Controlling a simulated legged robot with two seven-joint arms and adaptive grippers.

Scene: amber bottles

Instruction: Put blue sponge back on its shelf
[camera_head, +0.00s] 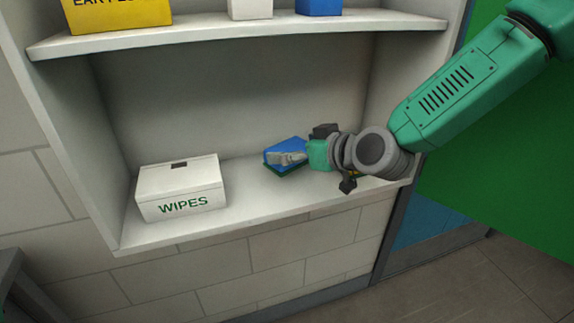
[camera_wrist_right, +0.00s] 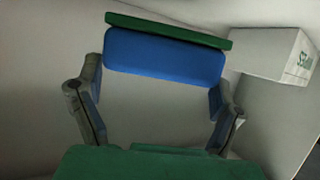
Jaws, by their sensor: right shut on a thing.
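The blue sponge (camera_head: 283,147) has a green scouring side, which faces down in the head view. It is at the lower shelf (camera_head: 255,199), right of its middle. My right gripper (camera_head: 290,158) reaches in from the right and is shut on the sponge. In the right wrist view, the sponge (camera_wrist_right: 165,58) lies across between the two fingertips, its green layer along the far edge. I cannot tell whether its underside touches the shelf. My left gripper is not in view.
A white WIPES box (camera_head: 180,190) stands on the lower shelf to the left of the sponge; it also shows in the right wrist view (camera_wrist_right: 268,52). The upper shelf (camera_head: 240,36) above holds a yellow box (camera_head: 118,14), a white box (camera_head: 250,8) and a blue box (camera_head: 319,6). Shelf between sponge and WIPES box is clear.

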